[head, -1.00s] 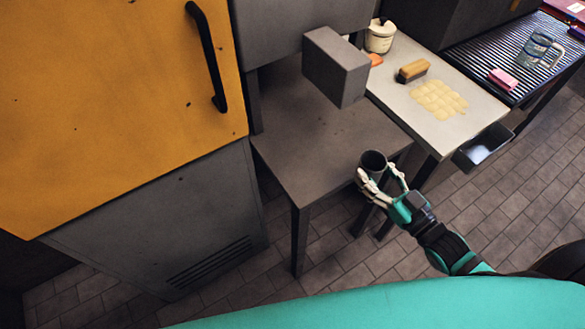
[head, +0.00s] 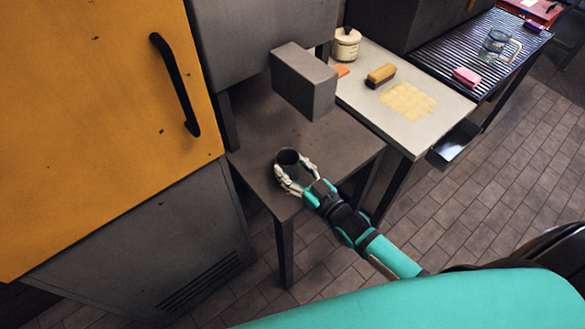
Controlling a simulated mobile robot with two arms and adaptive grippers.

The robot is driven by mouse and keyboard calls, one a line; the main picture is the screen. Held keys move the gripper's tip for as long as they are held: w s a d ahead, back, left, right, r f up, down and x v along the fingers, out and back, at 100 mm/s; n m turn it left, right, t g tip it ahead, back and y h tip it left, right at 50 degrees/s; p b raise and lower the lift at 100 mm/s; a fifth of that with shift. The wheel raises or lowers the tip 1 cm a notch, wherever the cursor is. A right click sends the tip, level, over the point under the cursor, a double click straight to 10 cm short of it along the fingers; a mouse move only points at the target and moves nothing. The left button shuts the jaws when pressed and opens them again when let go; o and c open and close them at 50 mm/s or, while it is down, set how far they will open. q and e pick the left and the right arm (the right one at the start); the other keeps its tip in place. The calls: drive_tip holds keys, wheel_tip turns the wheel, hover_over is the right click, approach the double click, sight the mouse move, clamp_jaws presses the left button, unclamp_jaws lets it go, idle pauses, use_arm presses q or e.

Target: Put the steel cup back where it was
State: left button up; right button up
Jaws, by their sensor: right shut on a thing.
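The steel cup (head: 287,158) is a dark grey cup, upright with its open rim facing up. My right gripper (head: 295,181) is shut around the cup, one finger on each side of it. The cup is over the front part of the low grey table (head: 255,120); I cannot tell whether its base touches the top. The gripper hides part of the cup's lower side. My left gripper is not in view.
A grey box-shaped block (head: 304,82) juts out above the low table. A pale side table (head: 405,125) holds a brush (head: 381,75) and a white jar (head: 346,44). A yellow door (head: 95,120) stands at left. The low table's top around the cup is clear.

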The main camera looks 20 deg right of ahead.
drive_tip(key=shift+f, duration=0.3)
drive_tip(key=shift+f, duration=0.15)
drive_tip(key=o, duration=1.5)
